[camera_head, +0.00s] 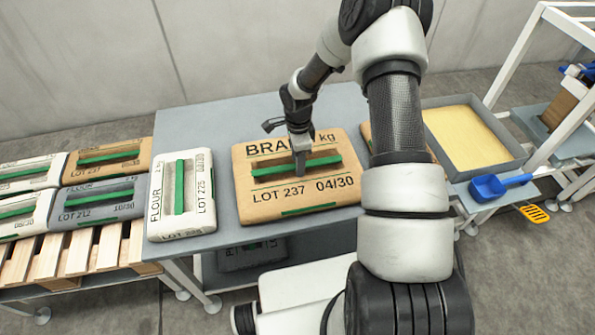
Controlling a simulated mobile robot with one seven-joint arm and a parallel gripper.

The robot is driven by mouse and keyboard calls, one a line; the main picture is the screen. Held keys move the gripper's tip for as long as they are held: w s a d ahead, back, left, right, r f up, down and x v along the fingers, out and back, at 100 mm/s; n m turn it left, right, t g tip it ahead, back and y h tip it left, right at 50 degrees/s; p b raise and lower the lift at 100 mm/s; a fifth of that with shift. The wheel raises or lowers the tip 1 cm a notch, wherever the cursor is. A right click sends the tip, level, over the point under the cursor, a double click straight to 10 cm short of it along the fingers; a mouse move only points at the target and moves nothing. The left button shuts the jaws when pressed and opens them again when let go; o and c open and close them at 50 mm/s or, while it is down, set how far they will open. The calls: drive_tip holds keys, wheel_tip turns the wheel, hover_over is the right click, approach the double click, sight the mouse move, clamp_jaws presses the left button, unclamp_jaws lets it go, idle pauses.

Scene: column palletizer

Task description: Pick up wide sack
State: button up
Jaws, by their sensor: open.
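The wide sack (273,208) is tan, printed BRAN and LOT 237 04/30, and lies flat on the grey table (222,117). A green handle bar (270,171) spans a recess in its middle. My gripper (301,172) points down at the right part of that bar, with its fingertips at or just above it. It is open, and I cannot tell from this angle whether the fingers straddle the bar. My arm covers the area right of the sack.
Several sacks lie on a wooden pallet (70,251) further left. Another tan sack is mostly hidden behind my arm. A tray of yellow material (468,101) and a blue scoop (490,188) are at right.

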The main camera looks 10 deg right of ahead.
drive_tip(key=shift+f, duration=1.25)
clamp_jaws()
idle(0.4)
drive_tip(key=shift+w+r, duration=0.25)
drive_tip(key=shift+w, duration=0.05)
